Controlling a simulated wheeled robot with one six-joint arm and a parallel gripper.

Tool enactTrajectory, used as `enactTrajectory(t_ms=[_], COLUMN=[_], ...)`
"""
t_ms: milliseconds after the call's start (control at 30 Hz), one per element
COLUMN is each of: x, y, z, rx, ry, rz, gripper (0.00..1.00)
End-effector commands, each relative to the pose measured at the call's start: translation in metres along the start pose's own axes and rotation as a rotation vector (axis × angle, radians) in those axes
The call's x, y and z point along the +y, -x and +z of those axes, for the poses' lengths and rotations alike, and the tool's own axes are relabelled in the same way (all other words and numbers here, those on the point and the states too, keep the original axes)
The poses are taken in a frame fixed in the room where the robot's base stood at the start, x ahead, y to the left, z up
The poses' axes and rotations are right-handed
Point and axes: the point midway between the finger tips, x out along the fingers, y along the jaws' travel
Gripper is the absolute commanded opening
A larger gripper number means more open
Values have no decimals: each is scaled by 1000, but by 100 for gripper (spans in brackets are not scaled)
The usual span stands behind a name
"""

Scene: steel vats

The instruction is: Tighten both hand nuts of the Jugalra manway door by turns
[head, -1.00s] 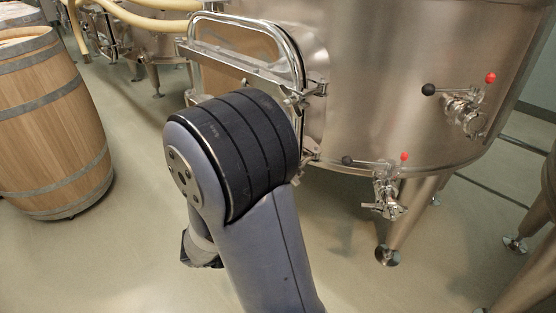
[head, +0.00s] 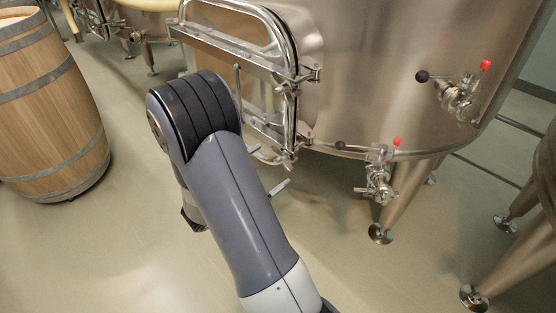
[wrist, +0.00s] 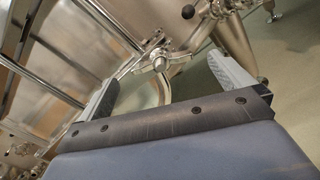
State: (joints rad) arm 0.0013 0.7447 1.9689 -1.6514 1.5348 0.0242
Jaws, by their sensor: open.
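The manway door (head: 232,45) is a steel, rounded-rectangular door with rails on the vat's side. Its upper clamp fitting (head: 312,75) sits at the right edge, its lower one (head: 289,161) below; their nuts are too small to make out. My gripper (head: 272,167) shows partly past my arm, with two pale fingers just below the lower fitting. In the wrist view my gripper (wrist: 163,76) is open and empty. A metal hand-nut fitting (wrist: 159,60) lies ahead between the fingers, apparently apart from both. The door (wrist: 75,45) fills the left there.
Two valves with black and red knobs (head: 458,90) (head: 378,180) project from the vat (head: 390,60) to the right. Vat legs (head: 400,205) stand on the floor. A wooden barrel (head: 50,110) stands at left. Open floor (head: 110,260) lies in front.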

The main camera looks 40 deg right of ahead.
Motion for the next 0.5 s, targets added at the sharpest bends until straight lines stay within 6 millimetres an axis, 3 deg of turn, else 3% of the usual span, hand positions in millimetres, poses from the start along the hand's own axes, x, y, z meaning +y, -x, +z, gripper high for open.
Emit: enactTrajectory(t_ms=[200, 500], x=[0, 0], y=[-30, -44], z=[0, 0], rx=[-1, 0], ry=[-1, -1], rz=[-3, -1], gripper=[100, 100])
